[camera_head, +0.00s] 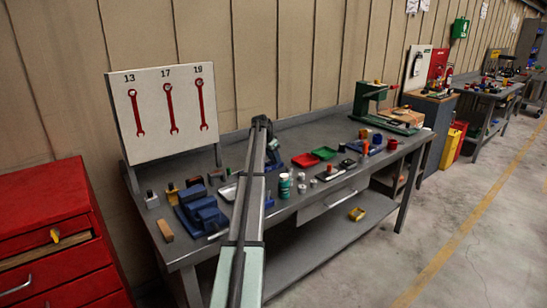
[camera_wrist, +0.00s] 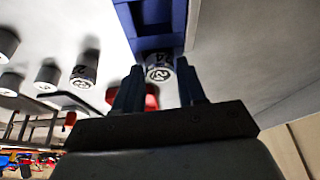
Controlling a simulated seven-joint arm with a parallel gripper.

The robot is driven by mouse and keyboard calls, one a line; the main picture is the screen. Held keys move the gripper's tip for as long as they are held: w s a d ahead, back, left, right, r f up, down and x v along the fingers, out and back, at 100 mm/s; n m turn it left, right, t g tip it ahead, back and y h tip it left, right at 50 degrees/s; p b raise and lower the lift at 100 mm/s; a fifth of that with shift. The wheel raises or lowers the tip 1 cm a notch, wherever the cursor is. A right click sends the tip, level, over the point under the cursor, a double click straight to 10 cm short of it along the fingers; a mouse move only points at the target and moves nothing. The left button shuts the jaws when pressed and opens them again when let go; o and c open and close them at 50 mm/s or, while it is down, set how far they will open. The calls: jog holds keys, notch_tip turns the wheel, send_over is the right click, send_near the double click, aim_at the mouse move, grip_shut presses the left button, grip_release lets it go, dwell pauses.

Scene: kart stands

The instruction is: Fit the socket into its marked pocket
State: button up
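In the wrist view my gripper (camera_wrist: 159,66) has its two dark fingers spread. A grey metal socket (camera_wrist: 159,73) with a number on its pale end face stands between the fingertips, with a narrow gap showing on each side. Other grey sockets lie to the left, one of them numbered (camera_wrist: 83,70) and another (camera_wrist: 48,75) beside it. In the head view my arm hides the gripper's fingertips and whatever is between them. I cannot make out the marked pocket in either view.
In the head view the workbench (camera_head: 330,132) holds a blue vise (camera_head: 201,212), a green bottle (camera_head: 284,186) and a red tray (camera_head: 305,160).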

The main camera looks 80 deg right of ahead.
jog(key=o, duration=0.3)
jog(key=v, duration=1.2)
jog(key=shift+d+r, duration=0.1)
jog(key=shift+r, duration=0.1)
